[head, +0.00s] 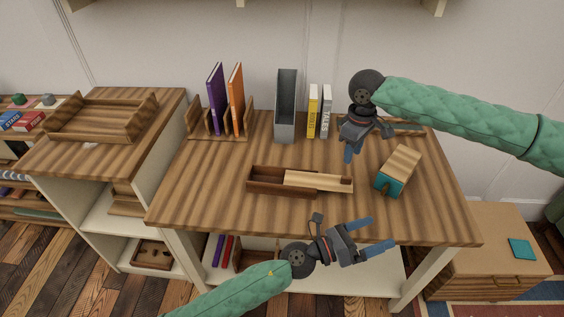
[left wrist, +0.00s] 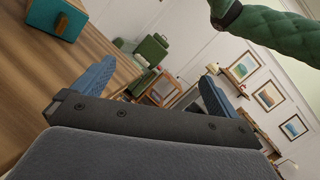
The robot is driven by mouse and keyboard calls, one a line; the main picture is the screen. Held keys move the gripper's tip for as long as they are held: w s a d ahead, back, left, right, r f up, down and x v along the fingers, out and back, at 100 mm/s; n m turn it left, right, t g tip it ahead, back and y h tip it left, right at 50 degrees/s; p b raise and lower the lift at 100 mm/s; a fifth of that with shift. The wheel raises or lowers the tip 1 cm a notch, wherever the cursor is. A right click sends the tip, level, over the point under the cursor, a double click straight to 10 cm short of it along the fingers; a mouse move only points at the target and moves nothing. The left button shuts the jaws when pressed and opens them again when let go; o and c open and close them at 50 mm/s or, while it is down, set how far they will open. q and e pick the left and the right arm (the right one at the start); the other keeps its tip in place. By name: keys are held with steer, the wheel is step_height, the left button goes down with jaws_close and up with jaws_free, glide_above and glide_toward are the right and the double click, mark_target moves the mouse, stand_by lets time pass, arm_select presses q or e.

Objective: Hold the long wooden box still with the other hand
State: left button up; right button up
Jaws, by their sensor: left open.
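The long wooden box (head: 266,187) lies on the middle of the table. It is dark brown, with a pale wooden lid (head: 318,181) covering its right part and reaching past its right end; the left part is open. My left gripper (head: 382,232) is open and empty at the table's front edge, right of and nearer than the box, not touching it. Its spread blue fingers also show in the left wrist view (left wrist: 152,85), with nothing between them. My right gripper (head: 349,154) points down behind the lid's right end, apart from the box; its jaw gap is hidden.
A teal block with a wooden top (head: 391,184) stands right of the box; it also shows in the left wrist view (left wrist: 57,18). Behind stand a grey holder (head: 285,110), yellow and grey books (head: 313,112) and a book rack (head: 222,136). The table's left front is clear.

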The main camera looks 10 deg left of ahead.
arm_select(q)
steer(key=w+m+g, duration=0.2)
steer(key=m+g, duration=0.1)
steer(key=m+g+y, duration=0.5)
steer(key=m+y, duration=0.3)
steer(key=y, duration=0.6)
glide_above(282, 179)
steer(key=s+d, duration=0.5)
steer(key=d, duration=0.4)
steer(key=shift+a+f, duration=0.15)
steer(key=shift+a, duration=0.05)
steer(key=w+a+y, duration=0.2)
steer(key=a+y, duration=0.3)
steer(key=a, duration=0.3)
steer(key=shift+w+a+f, duration=0.1)
steer(key=shift+f, duration=3.3)
steer(key=c, duration=1.2)
